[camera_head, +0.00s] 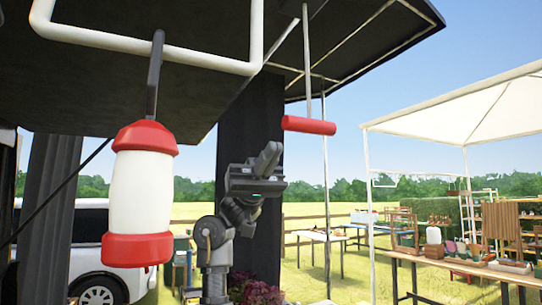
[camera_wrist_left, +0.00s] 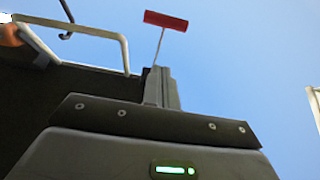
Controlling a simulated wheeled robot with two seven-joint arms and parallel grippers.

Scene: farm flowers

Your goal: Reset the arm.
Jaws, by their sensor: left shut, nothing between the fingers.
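My left gripper (camera_head: 269,156) is raised in the middle of the head view, with its fingers shut and pointing up. Nothing is between the fingers. In the left wrist view, the shut fingers (camera_wrist_left: 161,86) stand up above the dark gripper body, against sky and the dark canopy. My left arm (camera_head: 215,250) rises from below. In the head view, the gripper is apart from the red and white lantern (camera_head: 143,196) at the left and appears below a red bar (camera_head: 308,125) on a thin rod. My right gripper is not in view.
The lantern hangs from a dark hook (camera_head: 153,75) on a white rail (camera_head: 100,41) under the black canopy. A white vehicle (camera_head: 65,250) stands at the left. A table (camera_head: 440,262) with pots stands at the right. The red bar also shows in the wrist view (camera_wrist_left: 166,20).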

